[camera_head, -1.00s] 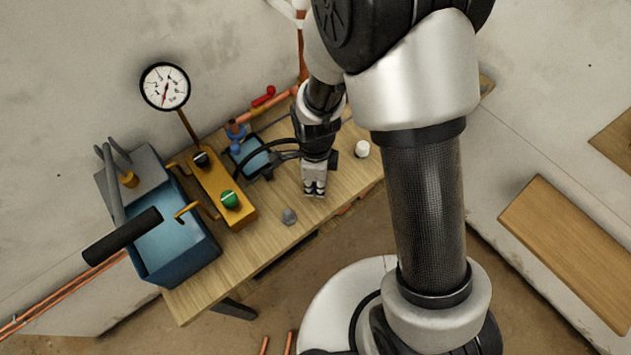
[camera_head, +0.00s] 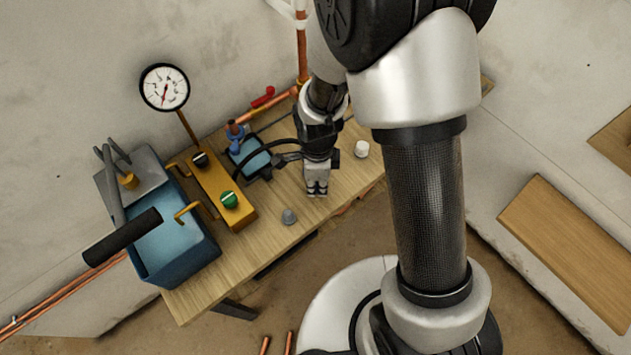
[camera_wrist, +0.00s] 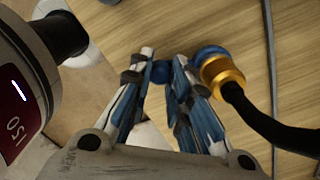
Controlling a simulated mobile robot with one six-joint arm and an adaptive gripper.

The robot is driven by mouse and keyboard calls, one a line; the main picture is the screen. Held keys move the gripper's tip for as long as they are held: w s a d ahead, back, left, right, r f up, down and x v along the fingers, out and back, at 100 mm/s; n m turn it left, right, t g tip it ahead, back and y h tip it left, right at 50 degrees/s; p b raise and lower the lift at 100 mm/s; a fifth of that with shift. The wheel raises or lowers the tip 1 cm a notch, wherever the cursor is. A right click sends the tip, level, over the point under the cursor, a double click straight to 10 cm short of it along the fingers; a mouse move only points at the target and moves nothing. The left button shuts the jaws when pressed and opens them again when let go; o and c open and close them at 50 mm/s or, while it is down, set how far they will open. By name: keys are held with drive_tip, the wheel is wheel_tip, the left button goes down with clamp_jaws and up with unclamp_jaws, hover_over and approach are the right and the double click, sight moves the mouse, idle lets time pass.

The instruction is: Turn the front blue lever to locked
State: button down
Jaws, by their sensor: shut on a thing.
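My gripper (camera_head: 317,191) is over the right part of the wooden bench, pointing down. In the wrist view, its fingertips (camera_wrist: 163,66) are closed around a small round blue piece (camera_wrist: 161,73), which looks like the end of the front blue lever. The fingers hide most of it, so I cannot tell its angle or whether it is locked. Just right of the fingers is a blue fitting (camera_wrist: 207,55) with a brass collar (camera_wrist: 222,76) and a black hose. In the head view the held piece is hidden beneath my gripper.
On the bench (camera_head: 270,243) are a yellow block (camera_head: 222,186) with black and green knobs, a blue toolbox (camera_head: 170,240), a gauge (camera_head: 164,87), a blue valve piece (camera_head: 236,141), a grey knob (camera_head: 289,216) and a white cap (camera_head: 361,149). A red handle (camera_head: 263,96) is behind.

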drive_tip(key=shift+w+d+n, duration=0.25)
drive_tip(key=shift+d+n, duration=0.5)
drive_tip(key=shift+n, duration=0.65)
drive_tip(key=shift+w+d+n+p, duration=0.2)
drive_tip(key=shift+d+n, duration=0.15)
drive_tip(key=shift+n, duration=0.4)
drive_tip(key=shift+w+d+n+p, duration=0.15)
drive_tip(key=shift+d+n, duration=0.15)
drive_tip(key=shift+n, duration=0.45)
drive_tip(key=shift+w+d+n, duration=0.3)
drive_tip(key=shift+n, duration=0.4)
drive_tip(key=shift+w+d+n, duration=0.25)
drive_tip(key=shift+n, duration=0.45)
drive_tip(key=shift+w+d+n+p, duration=0.3)
drive_tip(key=shift+w+n, duration=0.2)
drive_tip(key=shift+n, duration=0.5)
drive_tip(key=shift+w+n, duration=0.1)
drive_tip(key=shift+n, duration=0.2)
drive_tip(key=c, duration=1.7)
unclamp_jaws()
drive_tip(key=shift+r, duration=6.05)
